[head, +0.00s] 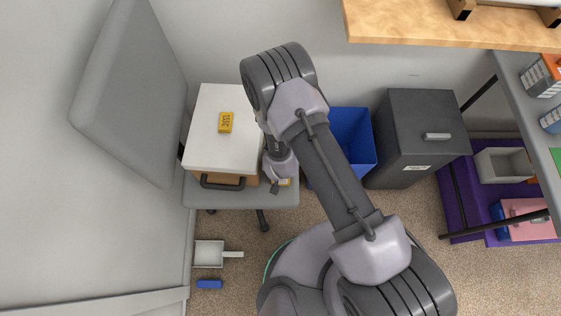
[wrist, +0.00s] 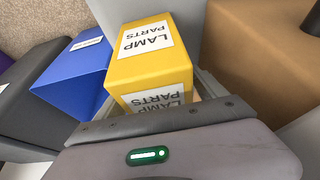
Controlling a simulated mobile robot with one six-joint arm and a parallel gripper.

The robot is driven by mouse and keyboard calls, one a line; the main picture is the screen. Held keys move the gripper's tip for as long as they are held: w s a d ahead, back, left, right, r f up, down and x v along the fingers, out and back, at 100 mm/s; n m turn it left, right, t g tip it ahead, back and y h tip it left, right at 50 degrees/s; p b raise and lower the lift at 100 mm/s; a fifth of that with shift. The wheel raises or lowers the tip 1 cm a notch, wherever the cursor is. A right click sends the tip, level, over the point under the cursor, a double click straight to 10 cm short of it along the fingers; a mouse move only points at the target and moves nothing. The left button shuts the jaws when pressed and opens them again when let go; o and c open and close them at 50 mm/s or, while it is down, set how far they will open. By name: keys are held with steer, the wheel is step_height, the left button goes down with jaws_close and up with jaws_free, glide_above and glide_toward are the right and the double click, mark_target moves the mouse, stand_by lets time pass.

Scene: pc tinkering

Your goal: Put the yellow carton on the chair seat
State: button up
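The yellow carton (wrist: 152,55), labelled LAMP PARTS, sits between the fingers of my gripper (wrist: 155,98) in the wrist view. The fingers are against its sides and look shut on it. I cannot tell whether the carton touches the seat. My wrist hides most of it.
A white-topped brown box (head: 210,150) stands on the chair, close left of my gripper, with a small yellow-orange item (head: 226,122) on top. A blue bin (head: 352,130) and a dark grey cabinet (head: 415,115) stand to the right. A dustpan (head: 209,254) lies on the floor.

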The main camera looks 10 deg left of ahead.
steer(key=shift+r+p, duration=0.35)
steer(key=shift+r, duration=0.05)
steer(key=p+v, duration=0.4)
steer(key=v, duration=0.7)
steer(key=shift+s+d+r+p, duration=0.1)
steer(key=shift+s+r+p, duration=0.15)
steer(key=shift+r+p, duration=0.05)
steer(key=w+d+r+m+y, duration=0.1)
steer(key=w+d+r+m, duration=0.2)
steer(key=r, duration=1.1)
steer(key=w+d+r+m, duration=0.1)
steer(key=w+d+r, duration=0.3)
steer(key=r, duration=0.9)
steer(key=s+d+r+m, duration=0.1)
steer(key=s+d+r, duration=0.4)
steer(key=s+r, duration=0.2)
steer(key=s+d+r+m+t, duration=0.1)
steer(key=s+d+r, duration=0.5)
steer(key=r, duration=0.6)
steer(key=shift+s+m+t, duration=0.3)
steer(key=shift+s+m, duration=0.2)
steer(key=shift+s, duration=0.3)
